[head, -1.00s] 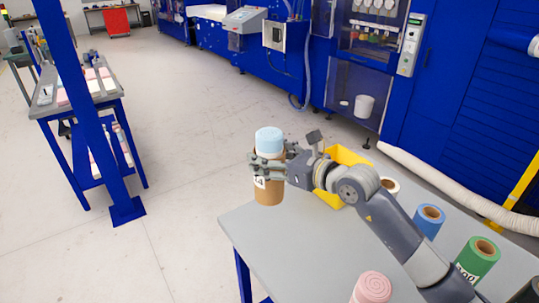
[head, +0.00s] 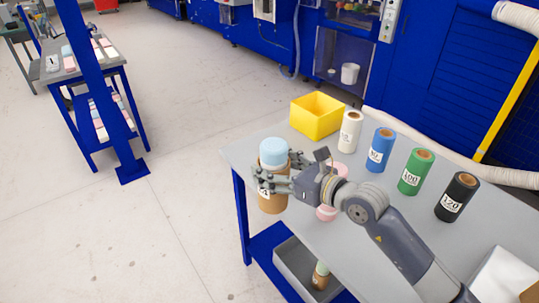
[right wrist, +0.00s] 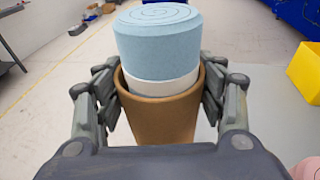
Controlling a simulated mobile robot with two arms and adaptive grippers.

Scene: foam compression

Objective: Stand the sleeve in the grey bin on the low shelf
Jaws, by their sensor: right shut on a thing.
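My right gripper (head: 274,184) is shut on a brown cardboard sleeve (head: 271,203) with a partly hidden dark printed label. A light blue foam roll (head: 273,152) with a white band under it sticks up out of the sleeve's top. The right wrist view shows the sleeve (right wrist: 160,115) upright between both fingers, with the blue roll (right wrist: 158,38) above its rim. The sleeve is in the air by the table's left edge. The grey bin (head: 293,270) is on the low blue shelf below the tabletop, with another brown roll (head: 321,276) inside. My left gripper is not in view.
The grey tabletop (head: 335,245) overhangs the shelf (head: 268,242). On it stand a yellow box (head: 317,115), white (head: 349,131), blue (head: 380,150), green (head: 415,172) and black (head: 457,197) labelled rolls, and a pink roll (head: 327,212) behind my arm. The floor at left is open.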

